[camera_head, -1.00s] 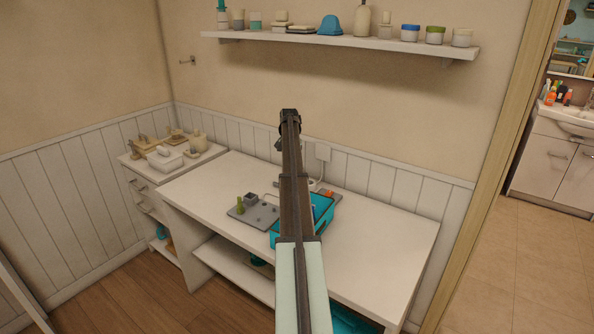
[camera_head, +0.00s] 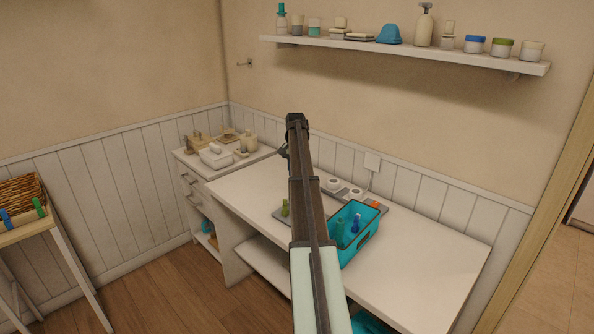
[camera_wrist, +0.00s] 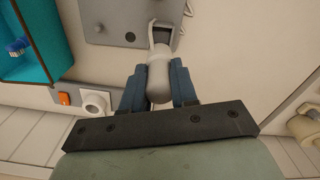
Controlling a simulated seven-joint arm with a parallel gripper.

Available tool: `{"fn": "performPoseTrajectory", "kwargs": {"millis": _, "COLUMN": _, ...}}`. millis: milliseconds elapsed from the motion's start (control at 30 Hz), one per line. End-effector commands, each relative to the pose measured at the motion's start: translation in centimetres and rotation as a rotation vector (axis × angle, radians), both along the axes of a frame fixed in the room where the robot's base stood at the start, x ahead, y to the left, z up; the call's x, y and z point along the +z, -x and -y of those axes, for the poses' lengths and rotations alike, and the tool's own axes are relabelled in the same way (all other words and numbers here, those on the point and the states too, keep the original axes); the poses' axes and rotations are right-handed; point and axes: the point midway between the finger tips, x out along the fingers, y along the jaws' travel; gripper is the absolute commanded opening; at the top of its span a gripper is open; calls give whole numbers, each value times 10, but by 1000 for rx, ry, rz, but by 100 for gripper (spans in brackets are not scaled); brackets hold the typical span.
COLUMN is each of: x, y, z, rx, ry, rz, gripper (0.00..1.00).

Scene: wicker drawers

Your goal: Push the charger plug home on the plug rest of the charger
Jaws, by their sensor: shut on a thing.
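In the wrist view my gripper (camera_wrist: 158,90) is shut on the charger plug (camera_wrist: 158,72), a pale grey rounded body held between two blue fingers. A pale forked or looped end of the plug overlaps a dark square recess (camera_wrist: 176,42) on the grey board (camera_wrist: 105,12). This recess looks like the plug rest; I cannot tell how deep the plug sits in it. In the head view the grey board (camera_head: 277,213) lies on the white desk (camera_head: 245,187), partly hidden by my arm. The arm also hides the plug there.
A teal bin (camera_head: 368,243) holding green and blue items stands right of my arm. The desk's right side is clear. A shelf (camera_head: 400,54) hangs above.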

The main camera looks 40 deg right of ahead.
Motion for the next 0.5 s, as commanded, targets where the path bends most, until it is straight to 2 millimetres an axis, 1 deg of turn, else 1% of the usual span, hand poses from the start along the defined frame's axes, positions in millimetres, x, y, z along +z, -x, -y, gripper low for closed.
{"fn": "performPoseTrajectory", "kwargs": {"millis": 300, "x": 0, "y": 0, "z": 0, "rx": 0, "ry": 1, "rz": 0, "gripper": 0}}
{"fn": "performPoseTrajectory", "kwargs": {"millis": 500, "x": -5, "y": 0, "z": 0, "rx": 1, "ry": 1, "rz": 0, "gripper": 0}}
